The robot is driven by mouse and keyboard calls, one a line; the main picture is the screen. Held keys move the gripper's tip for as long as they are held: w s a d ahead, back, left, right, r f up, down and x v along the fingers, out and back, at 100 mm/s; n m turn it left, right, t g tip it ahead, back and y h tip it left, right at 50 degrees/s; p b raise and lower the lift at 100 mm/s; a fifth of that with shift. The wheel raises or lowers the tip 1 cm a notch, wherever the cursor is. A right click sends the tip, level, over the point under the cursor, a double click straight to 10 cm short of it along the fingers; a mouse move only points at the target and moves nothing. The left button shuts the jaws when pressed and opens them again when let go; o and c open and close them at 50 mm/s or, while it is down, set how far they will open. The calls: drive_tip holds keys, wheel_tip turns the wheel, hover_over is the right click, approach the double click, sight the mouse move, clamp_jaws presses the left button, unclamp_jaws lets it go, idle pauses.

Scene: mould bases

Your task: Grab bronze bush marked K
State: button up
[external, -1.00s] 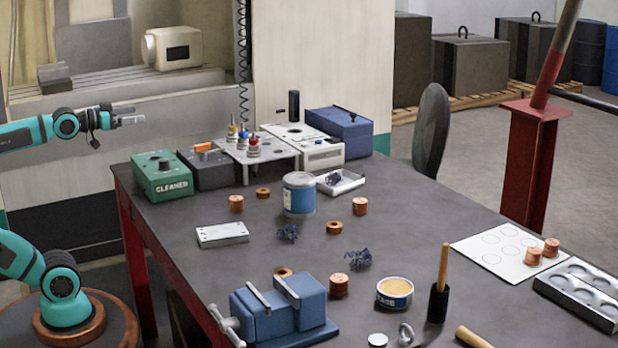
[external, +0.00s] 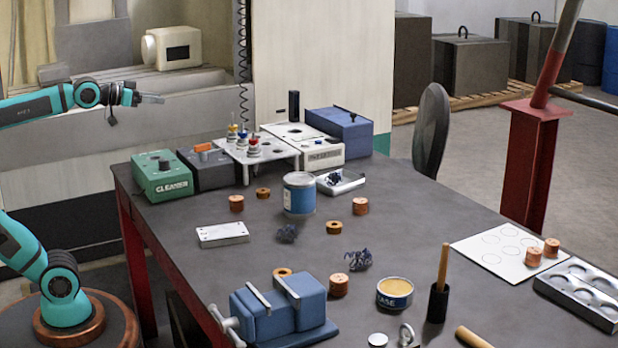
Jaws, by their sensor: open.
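My gripper (external: 152,98) is open and empty, held in the air beyond the bench's far left corner, well away from the bushes.
A blue vice (external: 277,312), grease tin (external: 394,293) and upright wooden-handled tool (external: 440,285) crowd the front. Green cleaner box (external: 162,176) and other boxes line the back. Metal tray (external: 582,290) lies right. The bench (external: 430,225) is clear at centre right.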

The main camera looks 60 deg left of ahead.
drive_tip(key=w+d+r+g+h, duration=0.1)
drive_tip(key=w+d+r+g, duration=0.4)
drive_tip(key=w+d, duration=0.7)
drive_tip(key=m+g+y, duration=0.2)
drive_tip(key=m+g, duration=0.1)
drive_tip(key=g, duration=0.7)
hover_over(334, 226)
wheel_tip(334, 226, down, 12)
wheel_tip(334, 226, down, 11)
drive_tip(key=shift+f, duration=0.1)
drive_tip(key=shift+w+a+f, duration=0.1)
drive_tip(key=shift+w+f, duration=0.05)
drive_tip(key=shift+f, duration=1.15)
drive_tip(key=shift+w+a+f, duration=0.1)
drive_tip(key=shift+w+f, duration=0.05)
drive_tip(key=shift+f, duration=1.15)
drive_tip(key=c, duration=0.9)
